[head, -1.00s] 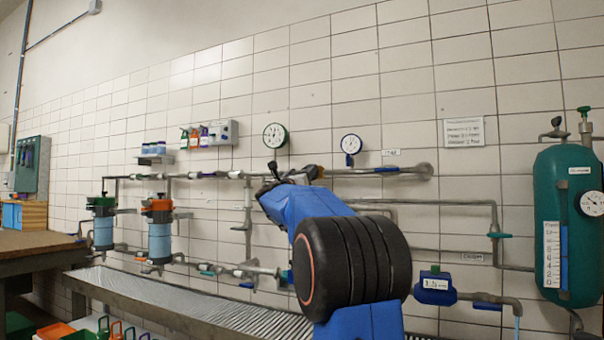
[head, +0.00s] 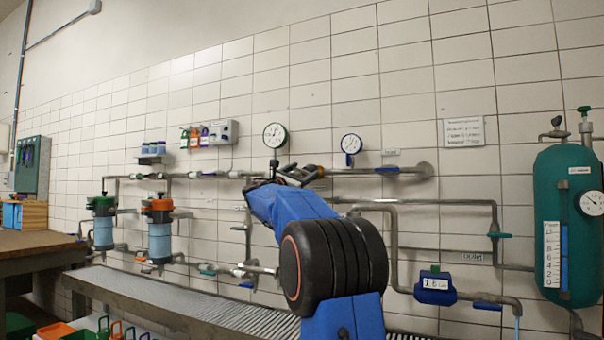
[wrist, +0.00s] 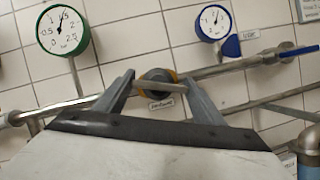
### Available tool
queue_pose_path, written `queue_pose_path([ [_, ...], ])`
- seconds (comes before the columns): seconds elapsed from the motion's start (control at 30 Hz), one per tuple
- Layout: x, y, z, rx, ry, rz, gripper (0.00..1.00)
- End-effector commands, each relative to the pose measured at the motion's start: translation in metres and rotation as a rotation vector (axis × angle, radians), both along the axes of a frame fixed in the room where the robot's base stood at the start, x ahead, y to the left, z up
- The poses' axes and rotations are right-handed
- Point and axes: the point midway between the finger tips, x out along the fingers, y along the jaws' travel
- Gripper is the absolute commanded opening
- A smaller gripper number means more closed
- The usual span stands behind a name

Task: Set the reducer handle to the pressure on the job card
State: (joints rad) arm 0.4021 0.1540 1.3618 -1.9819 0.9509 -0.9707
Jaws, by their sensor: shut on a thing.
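The reducer handle (wrist: 176,87) is a thin grey bar across a yellow and dark round body (wrist: 158,75) on the grey wall pipe. My gripper (wrist: 158,88) is shut on the handle, with one finger on each side. It also shows in the head view (head: 291,175), in front of the pipe. A green-rimmed gauge (wrist: 63,29) at upper left has its needle nearly straight up. A blue-rimmed gauge (wrist: 213,22) is at upper right. A white printed card (head: 464,131) hangs on the wall; its text is too small to read.
A grey pipe (head: 375,170) runs along the tiled wall beside the handle. Filters with blue bowls (head: 160,243) stand left, a green tank (head: 567,200) right. A long grey trough (head: 190,303) lies below my arm.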

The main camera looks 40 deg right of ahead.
Motion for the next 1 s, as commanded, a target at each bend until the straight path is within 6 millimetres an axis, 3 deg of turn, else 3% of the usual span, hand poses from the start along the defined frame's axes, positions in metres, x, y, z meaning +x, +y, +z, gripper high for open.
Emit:
queue_pose_path([
  [0.63, -0.0002, 0.0000, -0.0001, 0.026, -0.061, -0.001, 0.40],
  [0.67, -0.0002, 0.0000, -0.0001, 0.026, -0.061, -0.001, 0.65],
  [0.73, -0.0002, 0.0000, 0.0000, 0.026, -0.061, -0.001, 0.81],
  [1.0, -0.0002, 0.0001, 0.0000, 0.025, -0.061, 0.000, 0.81],
])
